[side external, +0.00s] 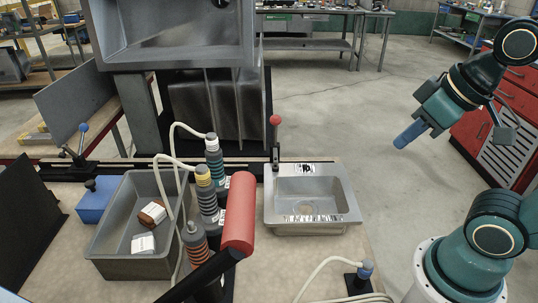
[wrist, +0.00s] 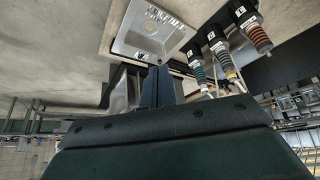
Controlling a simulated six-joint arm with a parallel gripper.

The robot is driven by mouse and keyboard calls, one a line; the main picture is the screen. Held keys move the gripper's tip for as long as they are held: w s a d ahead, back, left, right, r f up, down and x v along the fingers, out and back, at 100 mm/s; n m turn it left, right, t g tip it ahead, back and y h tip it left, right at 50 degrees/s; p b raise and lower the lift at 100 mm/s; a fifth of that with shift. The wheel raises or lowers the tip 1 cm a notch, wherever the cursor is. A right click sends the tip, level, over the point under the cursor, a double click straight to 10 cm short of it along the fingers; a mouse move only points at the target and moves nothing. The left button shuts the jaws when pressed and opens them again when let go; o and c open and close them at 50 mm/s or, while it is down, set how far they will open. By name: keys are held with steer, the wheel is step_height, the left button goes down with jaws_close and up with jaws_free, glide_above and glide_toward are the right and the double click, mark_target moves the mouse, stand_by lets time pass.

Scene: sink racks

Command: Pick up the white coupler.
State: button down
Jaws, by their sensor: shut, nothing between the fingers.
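The coupler with a white top (side external: 212,143) and teal rings stands at the far end of a row of couplers beside the small sink. It also shows in the wrist view (wrist: 196,67), at the left of the row, with a pale hose at its end. A yellow-topped coupler (side external: 203,180) stands in front of it, and one with orange rings (side external: 195,240) is nearest the camera. My gripper (side external: 408,135) is shut and empty, raised well to the right of the couplers. Its blue fingers also show in the wrist view (wrist: 156,84).
A small steel sink (side external: 345,205) sits right of the couplers. A grey bin (side external: 125,268) with two small blocks stands left. A red cylinder (side external: 239,215) and red-knobbed lever (side external: 276,122) rise nearby. Pale hoses loop over the bin. Open air lies between my gripper and the sink.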

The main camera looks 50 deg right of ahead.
steer(key=c, duration=2.2)
jaws_free()
steer(key=c, duration=0.9)
jaws_free()
steer(key=shift+c, duration=0.2)
steer(key=w+a+r, duration=0.2)
steer(key=w+a, duration=0.1)
steer(key=w, duration=0.5)
steer(key=w+a+r, duration=0.1)
steer(key=w+a, duration=0.1)
steer(key=w, duration=0.7)
steer(key=w+a+r, duration=0.2)
steer(key=w+a, duration=0.1)
steer(key=w, duration=0.5)
steer(key=w+a+f+g, duration=0.1)
steer(key=w+a+f, duration=0.3)
steer(key=w, duration=0.5)
steer(key=shift+a, duration=0.8)
steer(key=shift+f, duration=0.2)
